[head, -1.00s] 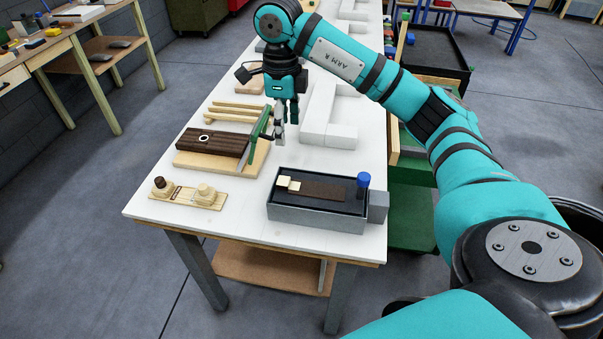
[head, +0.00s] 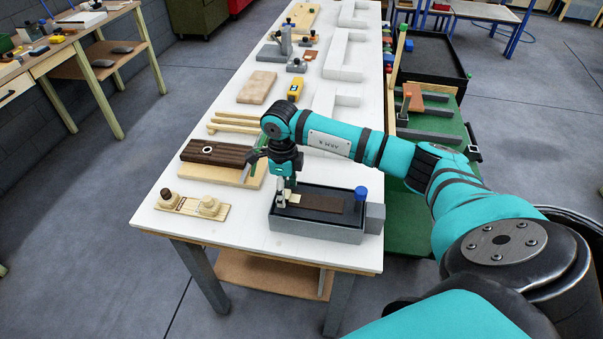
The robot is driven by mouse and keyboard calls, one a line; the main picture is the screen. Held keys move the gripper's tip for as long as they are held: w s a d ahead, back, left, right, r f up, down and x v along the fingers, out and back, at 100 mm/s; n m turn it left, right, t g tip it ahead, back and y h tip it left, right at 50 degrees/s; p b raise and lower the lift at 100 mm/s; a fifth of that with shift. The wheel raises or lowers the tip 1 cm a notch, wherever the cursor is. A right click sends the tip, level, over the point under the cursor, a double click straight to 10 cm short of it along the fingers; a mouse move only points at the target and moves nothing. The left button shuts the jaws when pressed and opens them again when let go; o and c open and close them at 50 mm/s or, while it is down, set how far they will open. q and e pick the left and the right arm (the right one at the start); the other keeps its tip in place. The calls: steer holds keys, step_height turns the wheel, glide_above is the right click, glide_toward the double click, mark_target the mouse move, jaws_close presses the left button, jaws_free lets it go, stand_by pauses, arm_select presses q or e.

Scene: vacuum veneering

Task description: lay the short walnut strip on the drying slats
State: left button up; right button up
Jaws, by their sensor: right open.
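A flat brown strip (head: 323,203), which looks like the short walnut strip, lies in the dark bed of a grey box (head: 318,235). Small pale blocks (head: 294,198) sit at its left end. My right gripper (head: 282,198) is open and points down at the left end of the box, beside the pale blocks; its fingertips are small and partly merge with them. The pale drying slats (head: 232,123) lie farther back, left of my right arm, with no strip seen on them. My left gripper is not in view.
Dark walnut pieces with a ring (head: 212,153) lie on a pale board (head: 196,168) left of the gripper. A blue knob (head: 361,193) stands at the box's right end.

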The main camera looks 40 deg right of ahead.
steer(key=shift+f, duration=0.45)
steer(key=shift+c, duration=0.3)
steer(key=c, duration=0.9)
steer(key=shift+r, duration=0.15)
